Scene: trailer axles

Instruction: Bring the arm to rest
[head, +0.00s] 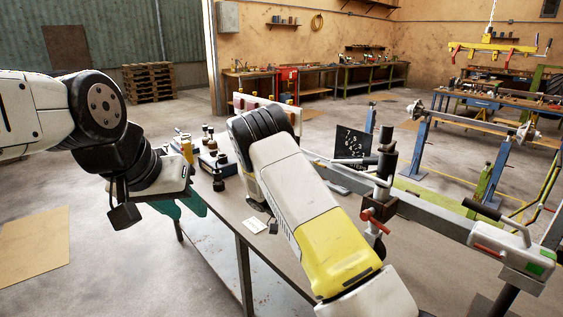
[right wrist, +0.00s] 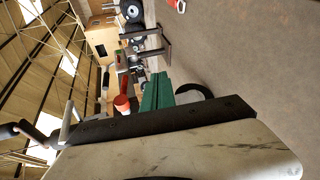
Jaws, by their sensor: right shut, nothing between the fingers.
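My left arm comes in from the left in the head view. Its gripper (head: 185,205) has green fingers that hang over the left edge of the workbench; I cannot tell how far apart they are. My right arm (head: 318,215), white with a yellow section, rises from the bottom across the middle of the head view. Its gripper is hidden there. In the right wrist view the green fingers of my right gripper (right wrist: 157,92) are together, with nothing between them.
A workbench (head: 235,212) carries dark bottles and boxes (head: 213,160). To the right are a rail with a red-handled clamp (head: 376,217) and a white and green device (head: 512,250). An axle on blue stands (head: 417,148) stands behind. Open floor lies at the left.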

